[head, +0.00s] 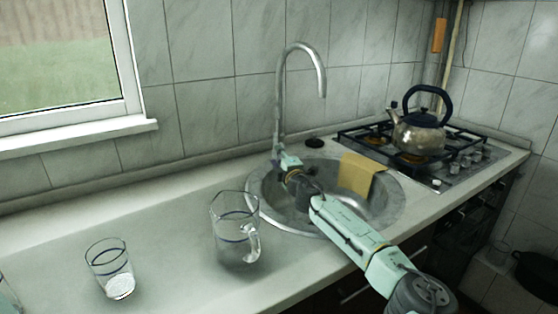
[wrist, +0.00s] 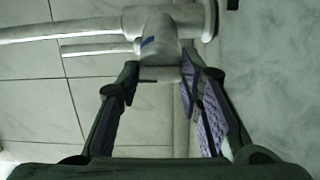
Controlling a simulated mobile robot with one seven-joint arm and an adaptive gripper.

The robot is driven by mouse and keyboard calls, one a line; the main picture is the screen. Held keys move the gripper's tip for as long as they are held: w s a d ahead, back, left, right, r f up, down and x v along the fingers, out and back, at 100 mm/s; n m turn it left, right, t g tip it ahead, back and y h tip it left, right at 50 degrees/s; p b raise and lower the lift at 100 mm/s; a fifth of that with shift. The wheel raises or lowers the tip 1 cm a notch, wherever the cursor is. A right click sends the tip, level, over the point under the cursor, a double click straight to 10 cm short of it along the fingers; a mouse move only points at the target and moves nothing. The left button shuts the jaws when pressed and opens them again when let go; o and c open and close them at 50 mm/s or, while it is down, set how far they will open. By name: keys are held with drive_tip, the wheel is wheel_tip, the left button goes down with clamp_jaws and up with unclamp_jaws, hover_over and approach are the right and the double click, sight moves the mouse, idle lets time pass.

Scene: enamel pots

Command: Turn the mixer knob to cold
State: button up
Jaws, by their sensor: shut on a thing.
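The mixer tap (head: 281,95) stands at the back left rim of the sink, its tall spout arching to the right. My gripper (head: 285,161) is at the base of the tap in the head view and mostly hides the knob there. In the wrist view, the tips of my gripper (wrist: 160,72) are closed around the lower end of the grey mixer knob (wrist: 155,45). The knob has a small blue mark and a short thin lever pointing left, beside the longer spout (wrist: 60,29). The space between the fingers below the knob is empty.
The round metal sink (head: 258,205) has a yellow cloth (head: 358,175) over its edge. A glass jug (head: 236,235) stands left of the sink, with a glass (head: 110,268) further left. A kettle (head: 418,138) stands on the gas hob (head: 460,165) at right.

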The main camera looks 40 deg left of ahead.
idle(0.3)
drive_tip(key=o, duration=1.2)
drive_tip(key=shift+c, duration=0.2)
drive_tip(key=shift+d, duration=0.1)
drive_tip(key=v, duration=1.1)
drive_tip(key=shift+s+d, duration=0.3)
drive_tip(key=shift+c, duration=0.4)
